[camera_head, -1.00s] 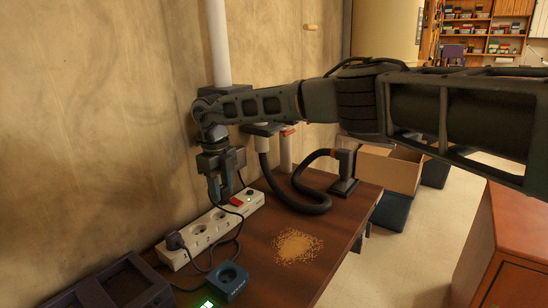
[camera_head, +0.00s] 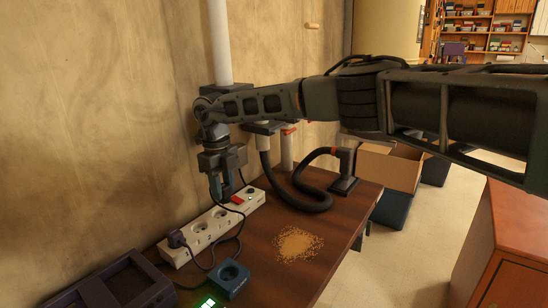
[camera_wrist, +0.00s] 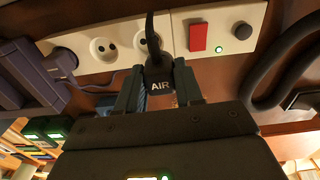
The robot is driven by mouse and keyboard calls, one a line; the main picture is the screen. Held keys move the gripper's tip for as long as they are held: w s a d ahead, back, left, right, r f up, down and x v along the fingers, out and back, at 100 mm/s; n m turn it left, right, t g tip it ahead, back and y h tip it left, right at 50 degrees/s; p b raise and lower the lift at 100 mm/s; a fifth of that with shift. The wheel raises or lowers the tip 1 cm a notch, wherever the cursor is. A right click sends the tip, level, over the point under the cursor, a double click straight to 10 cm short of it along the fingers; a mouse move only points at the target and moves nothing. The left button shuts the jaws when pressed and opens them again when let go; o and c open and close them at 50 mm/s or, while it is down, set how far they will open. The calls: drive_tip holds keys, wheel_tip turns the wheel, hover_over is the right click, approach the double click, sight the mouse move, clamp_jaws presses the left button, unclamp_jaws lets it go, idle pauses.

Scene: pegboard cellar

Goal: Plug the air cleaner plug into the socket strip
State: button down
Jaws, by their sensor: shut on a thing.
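The white socket strip (camera_head: 210,233) lies along the wall side of the wooden bench, with round sockets, a red switch and a green light. My gripper (camera_head: 222,190) points down over the strip beside the red switch. In the wrist view my gripper (camera_wrist: 158,88) is shut on a dark plug marked AIR (camera_wrist: 160,82), whose black cable rises in front of the strip (camera_wrist: 82,62). The plug overlaps the socket nearest the switch.
Another dark plug (camera_head: 176,238) sits in the strip's left end. A blue box (camera_head: 231,279) with a round socket stands in front, beside a dark tray-like unit (camera_head: 110,288). A black hose (camera_head: 297,200) and a pile of sawdust-like grains (camera_head: 297,243) lie to the right.

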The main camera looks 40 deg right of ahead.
drive_tip(key=shift+w+a+f, duration=0.1)
drive_tip(key=shift+a+f, duration=0.05)
drive_tip(key=shift+f, duration=0.7)
drive_tip(key=shift+d, duration=0.2)
drive_tip(key=shift+a+r+p, duration=0.15)
drive_tip(key=shift+r+p, duration=0.1)
drive_tip(key=shift+p, duration=0.05)
drive_tip(key=shift+f, duration=0.3)
idle(0.5)
drive_tip(key=shift+r+p, duration=0.35)
idle(0.9)
drive_tip(key=shift+f, duration=0.45)
idle(0.6)
drive_tip(key=shift+r+p, duration=0.3)
drive_tip(key=shift+r, duration=0.1)
idle(0.7)
